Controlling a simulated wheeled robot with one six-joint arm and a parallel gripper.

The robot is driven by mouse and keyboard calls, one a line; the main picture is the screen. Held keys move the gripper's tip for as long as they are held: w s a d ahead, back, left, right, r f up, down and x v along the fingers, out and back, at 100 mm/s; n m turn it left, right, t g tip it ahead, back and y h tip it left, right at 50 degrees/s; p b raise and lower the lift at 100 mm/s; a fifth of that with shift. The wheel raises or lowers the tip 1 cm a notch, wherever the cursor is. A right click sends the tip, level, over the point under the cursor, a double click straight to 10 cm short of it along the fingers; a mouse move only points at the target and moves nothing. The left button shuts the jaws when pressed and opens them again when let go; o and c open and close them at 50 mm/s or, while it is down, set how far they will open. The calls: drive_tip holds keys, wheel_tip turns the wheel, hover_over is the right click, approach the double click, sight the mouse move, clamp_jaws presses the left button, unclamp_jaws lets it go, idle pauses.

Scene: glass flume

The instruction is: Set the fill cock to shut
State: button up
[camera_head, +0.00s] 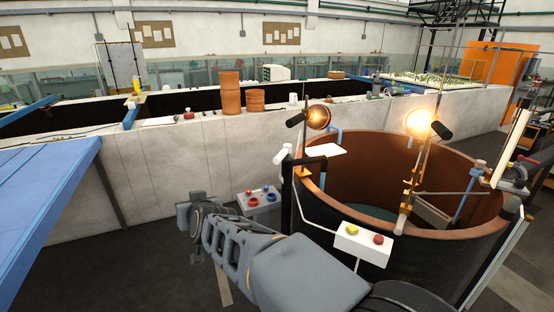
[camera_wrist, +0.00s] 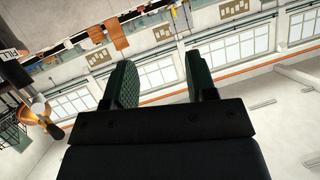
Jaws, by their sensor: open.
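A pale box with red and blue knobs (camera_head: 259,199) stands just beyond my arm in the head view. My gripper (camera_wrist: 162,82) is open and empty, with two dark green fingers apart. In the head view its end (camera_head: 188,213) is left of the knob box, and its fingers are hard to tell.
A large round tank with a brown rim (camera_head: 455,238) stands at the right, with lit lamps (camera_head: 418,123) above it. A white box with yellow and red buttons (camera_head: 362,241) is at its front. A blue surface (camera_head: 38,196) lies left. A long pale wall (camera_head: 170,165) runs behind.

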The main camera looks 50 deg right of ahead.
drive_tip(key=w+d+r+m+h, duration=0.1)
drive_tip(key=d+r+m+h, duration=0.1)
drive_tip(key=d+m+h, duration=0.5)
drive_tip(key=m+g+h, duration=0.4)
drive_tip(key=g+h, duration=0.2)
drive_tip(key=h, duration=0.1)
approach(280, 157)
drive_tip(key=x, duration=0.4)
drive_tip(key=p+x, duration=0.1)
drive_tip(key=x, duration=0.2)
drive_tip(key=p+x, duration=0.1)
drive_tip(key=x, duration=0.3)
drive_tip(key=shift+w+d+f, duration=0.2)
drive_tip(key=shift+w+f, duration=0.2)
drive_tip(key=shift+w, duration=0.05)
drive_tip(key=shift+n, duration=0.3)
drive_tip(key=shift+c, duration=0.2)
clamp_jaws()
